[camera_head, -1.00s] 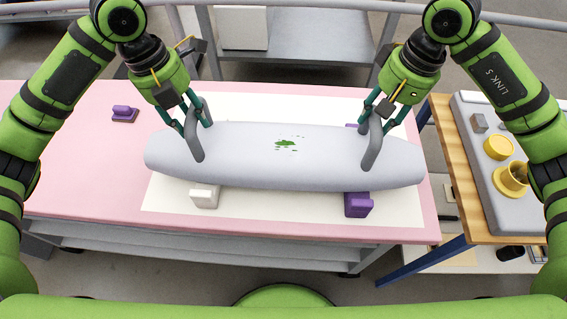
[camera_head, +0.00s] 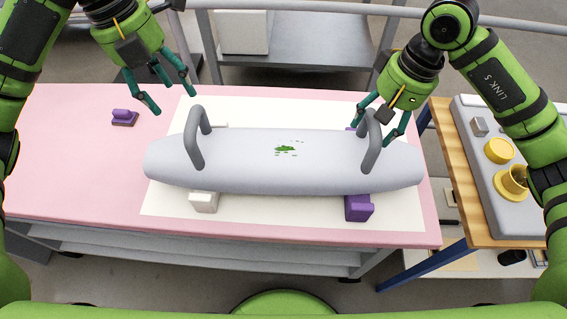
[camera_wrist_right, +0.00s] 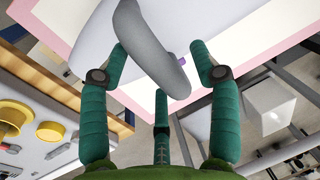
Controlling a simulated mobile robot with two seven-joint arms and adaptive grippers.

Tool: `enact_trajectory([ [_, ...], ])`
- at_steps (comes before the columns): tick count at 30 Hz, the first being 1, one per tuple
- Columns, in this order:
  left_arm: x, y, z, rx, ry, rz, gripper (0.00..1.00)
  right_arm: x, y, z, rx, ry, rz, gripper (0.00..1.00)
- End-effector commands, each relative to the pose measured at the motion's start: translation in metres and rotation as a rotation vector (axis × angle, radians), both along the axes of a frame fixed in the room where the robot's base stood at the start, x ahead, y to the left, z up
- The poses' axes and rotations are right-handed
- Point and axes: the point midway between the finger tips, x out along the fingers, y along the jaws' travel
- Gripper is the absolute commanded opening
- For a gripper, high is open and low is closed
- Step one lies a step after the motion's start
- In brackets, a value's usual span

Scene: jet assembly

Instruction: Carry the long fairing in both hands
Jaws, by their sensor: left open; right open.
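The long grey fairing (camera_head: 245,165) lies level across white and purple support blocks on the pink table. Its left handle (camera_head: 193,143) stands free with no gripper on it. My left gripper (camera_head: 173,101) is open and empty, above and to the left of that handle. My right gripper (camera_head: 375,124) is open at the fairing's right handle (camera_head: 370,152), with fingers on either side of it. In the right wrist view the handle (camera_wrist_right: 150,45) passes between the spread fingers, and I cannot tell whether any finger touches it.
A white block (camera_head: 204,201) and a purple block (camera_head: 359,207) show under the fairing's near side. A small purple piece (camera_head: 124,116) sits at the table's left. A side table with yellow parts (camera_head: 499,150) stands at the right. A rail runs behind.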

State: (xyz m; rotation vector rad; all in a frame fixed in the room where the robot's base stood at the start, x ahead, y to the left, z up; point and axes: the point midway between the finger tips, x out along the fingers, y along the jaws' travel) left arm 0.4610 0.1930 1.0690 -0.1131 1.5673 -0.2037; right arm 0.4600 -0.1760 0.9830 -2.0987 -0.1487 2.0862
Motion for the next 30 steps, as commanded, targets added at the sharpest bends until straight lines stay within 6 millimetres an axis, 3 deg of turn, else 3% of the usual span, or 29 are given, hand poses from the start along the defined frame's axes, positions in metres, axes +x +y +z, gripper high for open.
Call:
enact_trajectory([
  [3, 0.001, 0.004, 0.017, 0.001, -0.004, 0.003, 0.6, 0.0, 0.0, 0.0, -0.001, 0.0, -0.001, 0.63],
  [11, 0.0, 0.006, 0.03, -0.002, 0.001, 0.002, 0.6, 0.0, -0.001, 0.004, 0.0, -0.001, -0.001, 0.63],
  [17, 0.0, 0.006, 0.03, -0.002, 0.001, 0.002, 0.6, 0.001, -0.008, 0.036, -0.001, -0.006, -0.002, 0.63],
  [24, 0.0, 0.006, 0.03, -0.002, 0.001, 0.002, 0.6, 0.0, -0.018, 0.088, -0.001, -0.006, -0.002, 0.63],
  [30, 0.0, 0.006, 0.03, -0.002, 0.001, 0.002, 0.6, -0.001, -0.023, 0.111, -0.002, -0.003, -0.002, 0.63],
])
